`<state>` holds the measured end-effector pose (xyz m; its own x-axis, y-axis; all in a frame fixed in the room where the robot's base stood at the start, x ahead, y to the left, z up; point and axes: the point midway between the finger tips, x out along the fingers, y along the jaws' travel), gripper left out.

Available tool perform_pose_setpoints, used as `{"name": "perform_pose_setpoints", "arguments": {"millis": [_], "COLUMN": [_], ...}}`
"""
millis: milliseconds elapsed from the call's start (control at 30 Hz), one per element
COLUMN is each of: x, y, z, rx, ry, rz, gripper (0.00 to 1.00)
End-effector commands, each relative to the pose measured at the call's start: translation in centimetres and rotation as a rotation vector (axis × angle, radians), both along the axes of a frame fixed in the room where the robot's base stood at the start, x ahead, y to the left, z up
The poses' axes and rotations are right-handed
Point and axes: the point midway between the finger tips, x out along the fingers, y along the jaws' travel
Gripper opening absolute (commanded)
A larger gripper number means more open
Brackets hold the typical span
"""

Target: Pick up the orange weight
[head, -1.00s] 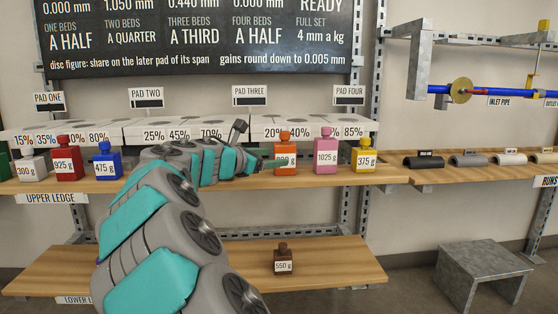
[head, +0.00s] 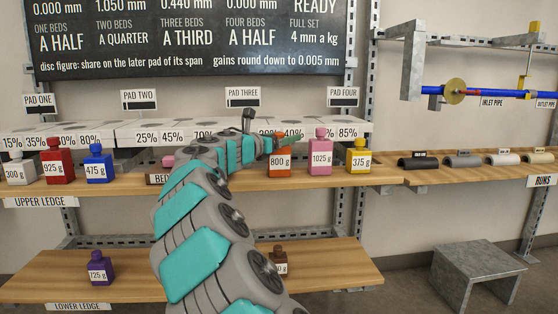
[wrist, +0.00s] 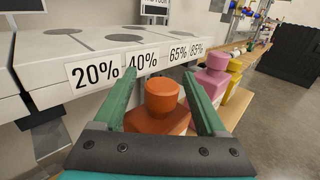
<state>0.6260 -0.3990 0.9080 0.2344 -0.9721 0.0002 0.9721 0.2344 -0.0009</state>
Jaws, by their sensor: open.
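The orange weight (head: 279,165), labelled 800 g, stands upright on the wooden upper ledge (head: 225,187), left of the pink 1025 g weight (head: 320,156). My gripper (head: 290,138) reaches across from the left at the height of its knob, partly covering its top in the head view. In the wrist view the orange weight (wrist: 161,102) shows between my two green fingers, with its knob and shoulders visible. My gripper (wrist: 161,84) is open, one finger on each side of the knob. Contact cannot be told, and the weight's lower body is hidden by the gripper.
A yellow 375 g weight (head: 359,157) stands right of the pink one. White pads (head: 215,127) with percent labels run close behind. Red (head: 57,163) and blue (head: 98,166) weights stand at left. The lower ledge (head: 140,268) holds a purple weight (head: 99,269) and a dark brown one (head: 281,262).

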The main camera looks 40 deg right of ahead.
Motion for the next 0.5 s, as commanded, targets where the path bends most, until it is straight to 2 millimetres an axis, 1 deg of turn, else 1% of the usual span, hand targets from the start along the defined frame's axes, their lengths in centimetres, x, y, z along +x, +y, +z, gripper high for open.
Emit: {"name": "perform_pose_setpoints", "arguments": {"millis": [33, 100, 300, 367, 500], "x": [0.10, 0.14, 0.12, 0.12, 0.11], "y": [-0.45, -0.71, -0.72, -0.71, -0.70], "z": [-0.04, -0.01, 0.03, 0.03, 0.03], "rx": [0.000, 0.000, 0.000, 0.000, 0.000], "ry": [-0.001, -0.001, 0.000, -0.001, -0.001], "rz": [-0.001, -0.001, -0.001, -0.001, -0.001], "gripper": [0.74, 0.74, 0.74, 0.68, 0.52]}}
